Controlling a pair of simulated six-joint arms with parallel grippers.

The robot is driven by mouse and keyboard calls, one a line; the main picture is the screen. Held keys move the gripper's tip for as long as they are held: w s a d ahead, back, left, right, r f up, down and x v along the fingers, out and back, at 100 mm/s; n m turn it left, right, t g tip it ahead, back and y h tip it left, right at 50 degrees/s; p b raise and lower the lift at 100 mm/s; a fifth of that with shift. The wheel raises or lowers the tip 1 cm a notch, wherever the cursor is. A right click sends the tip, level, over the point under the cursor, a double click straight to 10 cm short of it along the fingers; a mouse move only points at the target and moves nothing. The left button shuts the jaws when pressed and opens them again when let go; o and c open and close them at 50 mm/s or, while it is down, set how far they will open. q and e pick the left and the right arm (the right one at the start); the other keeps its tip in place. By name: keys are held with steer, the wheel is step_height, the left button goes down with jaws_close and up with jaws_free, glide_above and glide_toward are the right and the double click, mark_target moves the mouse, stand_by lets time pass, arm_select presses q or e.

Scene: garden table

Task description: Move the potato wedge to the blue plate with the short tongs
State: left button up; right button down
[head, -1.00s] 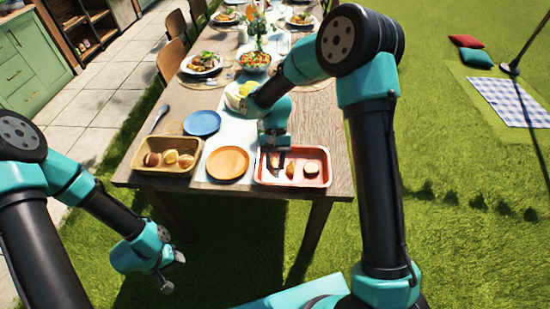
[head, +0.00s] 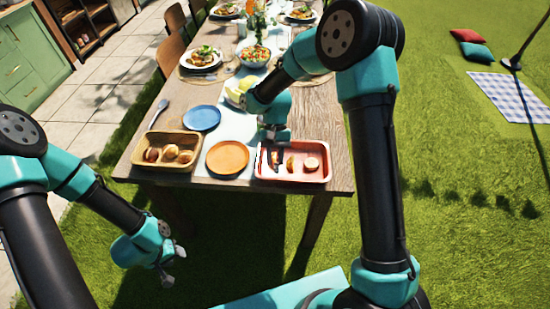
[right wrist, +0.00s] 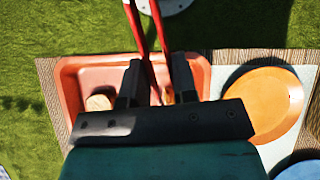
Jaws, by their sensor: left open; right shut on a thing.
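The potato wedge (head: 290,163) lies in the pink-red tray (head: 325,178) at the table's front right, beside a round pale piece (head: 311,163). My right gripper (head: 274,157) is over the tray's left part, just left of the wedge. In the right wrist view it (right wrist: 152,80) is shut on the red short tongs (right wrist: 137,32), whose arms reach past the tray's edge. The wedge is mostly hidden behind the fingers there. The blue plate (head: 202,118) stands empty behind the orange plate. My left gripper (head: 174,264) is open and empty, low in front of the table.
The empty orange plate (head: 228,158) is between the tray and a tan basket (head: 139,163) with several rolls. A utensil (head: 160,112) lies left of the blue plate. A salad bowl (head: 254,56) and set plates (head: 203,57) stand farther back.

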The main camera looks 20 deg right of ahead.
step_height(320, 180, up, 12)
stand_by(1.0)
steer(key=shift+f, duration=0.1)
